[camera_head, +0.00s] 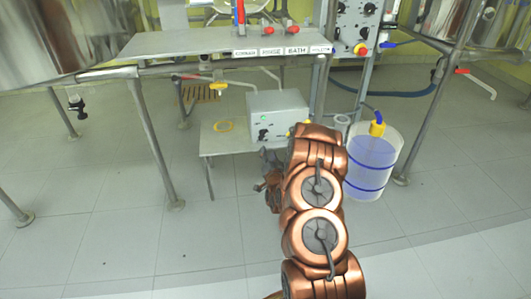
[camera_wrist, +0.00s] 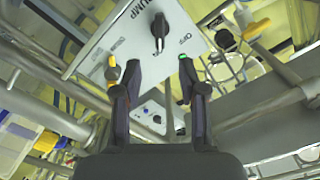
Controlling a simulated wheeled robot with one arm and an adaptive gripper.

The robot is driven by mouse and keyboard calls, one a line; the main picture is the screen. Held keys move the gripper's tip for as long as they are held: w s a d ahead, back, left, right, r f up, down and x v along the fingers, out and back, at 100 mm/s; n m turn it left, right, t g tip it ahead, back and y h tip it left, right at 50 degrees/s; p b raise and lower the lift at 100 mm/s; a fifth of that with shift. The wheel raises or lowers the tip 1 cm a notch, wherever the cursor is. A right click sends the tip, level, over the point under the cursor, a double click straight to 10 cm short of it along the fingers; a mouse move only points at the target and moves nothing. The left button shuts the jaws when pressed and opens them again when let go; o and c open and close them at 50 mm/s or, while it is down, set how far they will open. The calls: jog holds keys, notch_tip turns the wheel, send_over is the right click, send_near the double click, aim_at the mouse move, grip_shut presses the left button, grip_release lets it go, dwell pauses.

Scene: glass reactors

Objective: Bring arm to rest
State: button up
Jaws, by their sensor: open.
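My copper-coloured arm rises from the bottom of the head view, reaching forward toward the low bench. My gripper (camera_head: 268,186) is at its far end, small and partly hidden by the arm links. In the wrist view my gripper (camera_wrist: 155,98) shows two dark fingers standing apart, with nothing held between them. A grey panel marked PUMP (camera_wrist: 140,40) with a black knob lies beyond the fingertips. Whether the fingers touch anything cannot be told, but I see a gap between them.
A control box (camera_head: 278,116) stands on a low table (camera_head: 222,142) ahead. A clear bucket with blue liquid (camera_head: 371,165) stands right of my arm. Metal legs (camera_head: 152,140) and a steel shelf (camera_head: 200,43) frame the area. Tiled floor (camera_head: 110,235) at left is clear.

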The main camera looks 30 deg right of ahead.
jog(key=shift+r, duration=0.1)
jog(key=w+a+r+n+g+y+p, duration=0.1)
jog(key=a+r+n+g+y+p, duration=0.1)
jog(key=a+r+p, duration=0.5)
jog(key=w+a+r+n+g+y+p, duration=0.1)
jog(key=a+r+n+y+p, duration=0.2)
jog(key=r, duration=0.6)
jog(key=s+a+r+n+g+y+p, duration=0.1)
jog(key=s+a+r+g+p, duration=0.1)
jog(key=s+a+r+p, duration=0.4)
jog(key=s+a+r+n+g+y+p, duration=0.1)
jog(key=s+a+r+n+g+p, duration=0.2)
jog(key=r, duration=0.4)
jog(key=s+a+r+n+g+p, duration=0.1)
jog(key=s+a+r+g+p, duration=0.2)
jog(key=s+r+p, duration=0.3)
jog(key=s+a+r+n+g+p, duration=0.1)
jog(key=s+a+r+g+p, duration=0.2)
jog(key=s+r+p, duration=0.4)
jog(key=s+a+r+n+g+p, duration=0.1)
jog(key=s+a+r+g+p, duration=0.3)
jog(key=s+r, duration=1.4)
jog(key=s+p, duration=0.3)
jog(key=s, duration=0.7)
jog(key=shift+s+r, duration=0.25)
jog(key=shift+s, duration=0.15)
jog(key=shift+w, duration=0.15)
